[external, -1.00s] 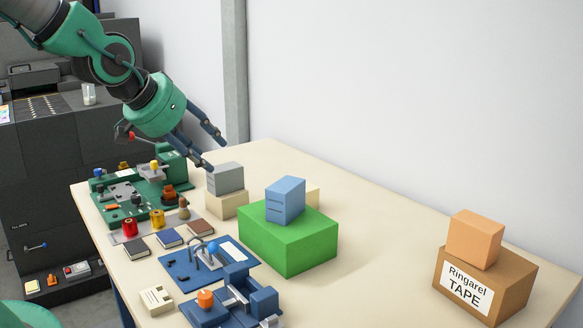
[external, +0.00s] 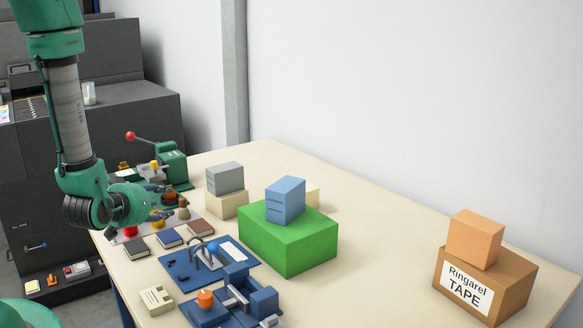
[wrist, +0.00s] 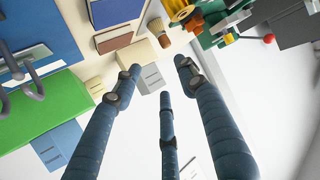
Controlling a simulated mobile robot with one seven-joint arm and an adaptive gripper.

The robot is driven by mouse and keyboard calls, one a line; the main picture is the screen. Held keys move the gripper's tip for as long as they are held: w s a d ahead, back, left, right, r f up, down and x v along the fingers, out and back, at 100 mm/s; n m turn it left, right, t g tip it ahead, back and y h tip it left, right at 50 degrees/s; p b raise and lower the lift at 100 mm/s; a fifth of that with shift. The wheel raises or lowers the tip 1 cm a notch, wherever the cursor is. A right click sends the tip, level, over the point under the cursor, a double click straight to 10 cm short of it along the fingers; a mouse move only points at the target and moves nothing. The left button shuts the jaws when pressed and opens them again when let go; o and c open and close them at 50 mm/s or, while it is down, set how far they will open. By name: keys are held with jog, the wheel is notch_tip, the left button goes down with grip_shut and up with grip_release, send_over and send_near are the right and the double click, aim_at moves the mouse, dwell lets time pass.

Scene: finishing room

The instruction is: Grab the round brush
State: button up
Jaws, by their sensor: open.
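The round brush (external: 184,211) is a small brown piece with a rounded top, standing on the table beside the coloured spools. In the wrist view the brush (wrist: 155,28) shows tan bristles and a darker handle end, above and beyond my fingertips. My gripper (external: 170,203) is low over the left part of the table, just left of the brush, its fingers partly hidden by my wrist. In the wrist view my gripper (wrist: 158,72) has its blue fingers spread, with nothing between them. I cannot tell whether a finger touches the brush.
Dark and brown flat blocks (external: 170,238) lie in front of the brush. A grey box on a beige one (external: 226,204) stands to its right, and a green block (external: 290,245) further right. A green lever press (external: 172,167) stands behind. The table's right middle is clear.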

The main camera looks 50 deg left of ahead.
jog(key=shift+s+a+f+y, duration=0.3)
jog(key=shift+s+a+f, duration=0.15)
jog(key=shift+s, duration=0.25)
jog(key=b, duration=0.1)
send_near(181, 202)
jog(key=shift+x, duration=1.7)
jog(key=shift+a, duration=0.1)
jog(key=shift+b+x, duration=0.45)
jog(key=shift+x, duration=2.1)
grip_shut()
